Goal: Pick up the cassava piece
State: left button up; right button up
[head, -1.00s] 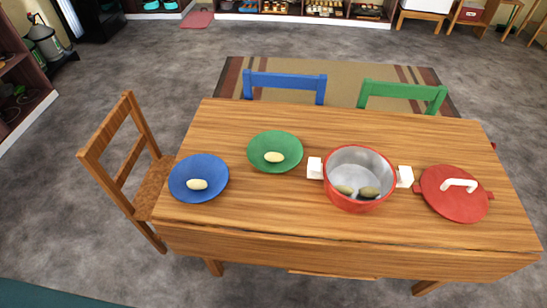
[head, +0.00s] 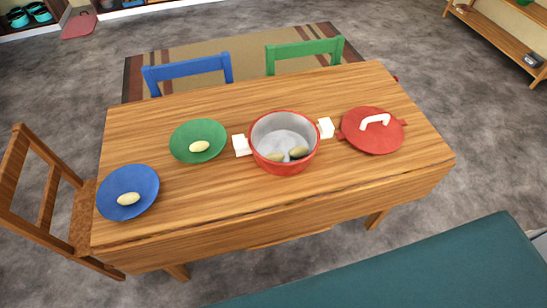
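Pale oval pieces that look like cassava lie one on the green plate (head: 184,132) and one on the blue plate (head: 143,177). The piece on the green plate (head: 199,146) is near its middle; the piece on the blue plate (head: 128,198) is toward its front. An open red pot (head: 254,155) with white handles holds two darker, greenish-yellow oval pieces (head: 299,152) at its bottom. I cannot tell whether these are cassava too. Neither of my grippers is in view.
All stand on a wooden table (head: 200,205). A red lid (head: 364,140) with a white handle lies right of the pot. A wooden chair (head: 45,205) is at left; blue (head: 187,69) and green (head: 305,49) chairs stand behind. A teal surface (head: 420,275) is at front right.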

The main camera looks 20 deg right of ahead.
aim_at(275, 156)
jog(key=l+u, duration=0.3)
jog(key=l, duration=0.15)
jog(key=k+l+u, duration=0.1)
jog(key=l+u, duration=0.15)
jog(key=l, duration=0.15)
jog(key=k+l+u, duration=0.1)
jog(key=l+u, duration=0.2)
jog(key=k+l+u, duration=0.15)
jog(key=l+u, duration=0.15)
jog(key=l, duration=0.2)
